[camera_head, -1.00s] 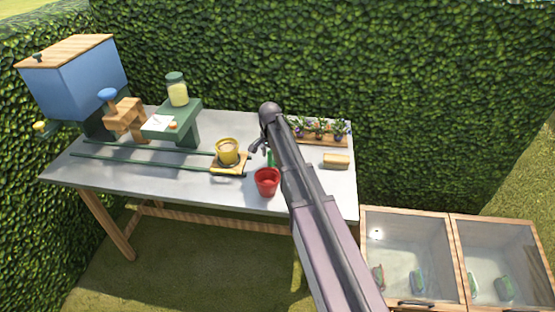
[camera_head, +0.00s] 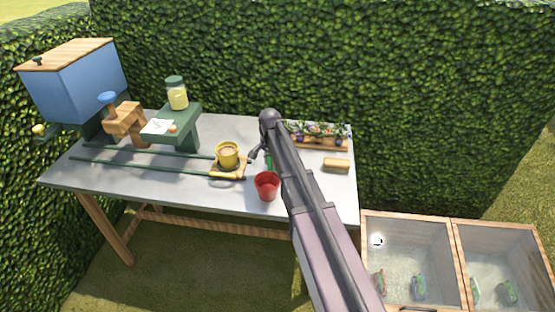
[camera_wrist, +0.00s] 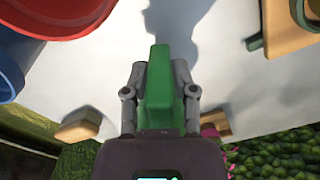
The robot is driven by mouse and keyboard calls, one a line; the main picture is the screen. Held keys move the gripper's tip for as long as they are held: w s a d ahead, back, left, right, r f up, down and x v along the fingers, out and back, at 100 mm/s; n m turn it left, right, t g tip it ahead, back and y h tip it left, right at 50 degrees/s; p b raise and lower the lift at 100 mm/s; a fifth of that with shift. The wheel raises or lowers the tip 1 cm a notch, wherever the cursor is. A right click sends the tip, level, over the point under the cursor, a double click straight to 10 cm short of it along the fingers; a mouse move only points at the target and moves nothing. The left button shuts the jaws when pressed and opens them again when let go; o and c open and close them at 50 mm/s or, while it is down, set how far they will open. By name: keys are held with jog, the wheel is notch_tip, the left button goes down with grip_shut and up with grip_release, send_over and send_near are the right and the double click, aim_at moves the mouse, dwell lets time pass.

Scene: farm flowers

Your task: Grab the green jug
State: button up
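The green jug (camera_wrist: 158,85) fills the space between the two fingers of my gripper (camera_wrist: 159,72) in the wrist view. The fingers are drawn in and appear to press on both of its sides. Only a narrow green part of it shows, so its full shape cannot be seen. In the head view, a small strip of the green jug (camera_head: 269,162) shows beside my arm, behind the red pot. My gripper (camera_head: 259,153) is low over the right part of the table there, mostly hidden by my arm.
The red pot (camera_head: 266,187) stands close in front of my gripper. A yellow pot (camera_head: 228,154) sits on a wooden board to its left. A flower planter (camera_head: 318,143) and a wooden block (camera_head: 336,165) are to the right. Green rods (camera_head: 140,165) lie across the table's left half.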

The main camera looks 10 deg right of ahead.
grip_shut()
jog(key=shift+r+p, duration=0.3)
jog(key=shift+r+p, duration=4.5)
jog(key=shift+r, duration=0.05)
jog(key=shift+r, duration=0.15)
